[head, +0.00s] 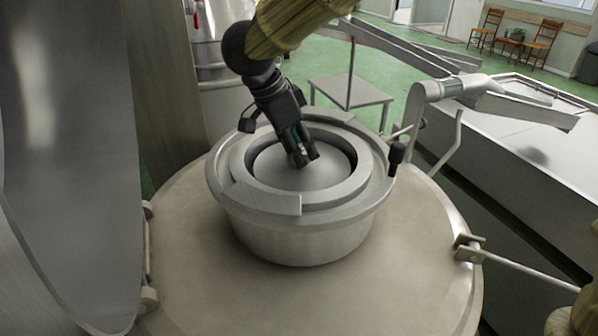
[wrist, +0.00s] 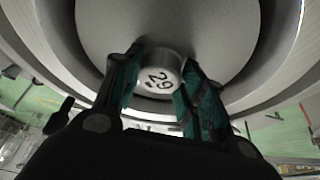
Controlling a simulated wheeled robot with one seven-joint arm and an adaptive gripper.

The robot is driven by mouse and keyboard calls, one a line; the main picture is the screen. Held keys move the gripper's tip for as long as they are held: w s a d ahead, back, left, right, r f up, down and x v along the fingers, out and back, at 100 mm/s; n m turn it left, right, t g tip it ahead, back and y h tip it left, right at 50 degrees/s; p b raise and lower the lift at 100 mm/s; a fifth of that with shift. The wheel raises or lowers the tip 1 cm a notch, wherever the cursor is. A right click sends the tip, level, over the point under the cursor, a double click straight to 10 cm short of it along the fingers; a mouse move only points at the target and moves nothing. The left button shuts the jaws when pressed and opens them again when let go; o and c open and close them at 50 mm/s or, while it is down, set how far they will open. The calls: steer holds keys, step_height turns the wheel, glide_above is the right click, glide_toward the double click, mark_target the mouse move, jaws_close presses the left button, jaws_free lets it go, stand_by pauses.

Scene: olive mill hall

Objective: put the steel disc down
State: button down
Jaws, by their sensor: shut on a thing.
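The steel disc (head: 275,172) is round and grey and sits inside the ring-shaped steel collar (head: 265,235) on the large tank lid. In the wrist view the disc (wrist: 215,35) has a short round knob (wrist: 160,76) marked "29". My gripper (head: 302,158) points down over the disc and is shut on the knob. In the wrist view the two fingers of my gripper (wrist: 158,88) stand on either side of the knob. A dark gap shows between part of the disc's edge and the collar. I cannot tell whether the disc touches anything beneath it.
The broad tank lid (head: 400,270) around the collar is bare. A black-knobbed handle (head: 396,153) stands at the collar's right. A small grey table (head: 350,93) stands behind. A long steel trough (head: 530,150) lies at the right, and a big raised steel cover (head: 70,150) fills the left.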

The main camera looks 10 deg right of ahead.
step_height(320, 180, down, 8)
steer(key=shift+r+p, duration=0.2)
steer(key=shift+p, duration=0.5)
steer(key=shift+s, duration=0.1)
steer(key=shift+f, duration=0.35)
steer(key=shift+s+f, duration=0.1)
steer(key=shift+f, duration=0.25)
